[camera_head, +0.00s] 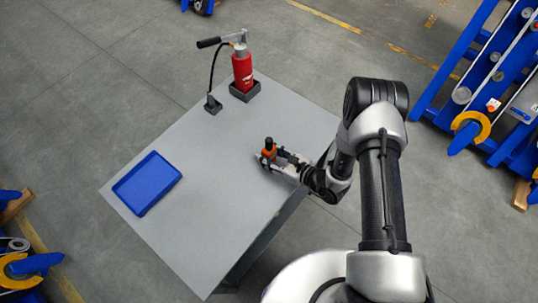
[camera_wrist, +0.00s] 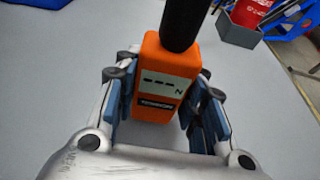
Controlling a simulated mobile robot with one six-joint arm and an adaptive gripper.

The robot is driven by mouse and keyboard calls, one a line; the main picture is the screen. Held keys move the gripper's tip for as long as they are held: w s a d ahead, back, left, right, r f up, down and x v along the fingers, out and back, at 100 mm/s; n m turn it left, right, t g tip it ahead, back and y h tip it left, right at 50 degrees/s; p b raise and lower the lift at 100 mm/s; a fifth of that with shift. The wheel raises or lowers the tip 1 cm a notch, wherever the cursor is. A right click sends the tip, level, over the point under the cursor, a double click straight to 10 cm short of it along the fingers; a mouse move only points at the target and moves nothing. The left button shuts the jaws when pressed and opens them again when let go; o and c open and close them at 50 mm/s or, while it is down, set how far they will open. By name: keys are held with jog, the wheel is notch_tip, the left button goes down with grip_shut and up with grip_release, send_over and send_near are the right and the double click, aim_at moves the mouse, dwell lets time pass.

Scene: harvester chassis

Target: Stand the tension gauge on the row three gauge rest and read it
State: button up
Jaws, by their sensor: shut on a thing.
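The tension gauge (camera_wrist: 166,85) is an orange block with a black upper part and a small display showing dashes and an "N". It also shows in the head view (camera_head: 268,149) over the grey table. My gripper (camera_wrist: 165,105) has its blue-padded fingers on both sides of the gauge and is shut on it. In the head view my gripper (camera_head: 276,158) reaches in from the right. I cannot tell whether the gauge touches the table top. I cannot make out a row three gauge rest; blue racks (camera_head: 490,80) stand at the upper right.
The grey table (camera_head: 200,235) holds a blue tray (camera_head: 147,183) at left and a red extinguisher-like pump (camera_head: 242,72) in a dark holder at the back. A black hose runs to a small dark block (camera_head: 212,105). The table's front is clear. More blue frames stand at lower left.

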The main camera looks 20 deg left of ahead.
aim_at(272, 150)
jog(key=shift+r+p, duration=1.45)
jog(key=shift+r, duration=0.95)
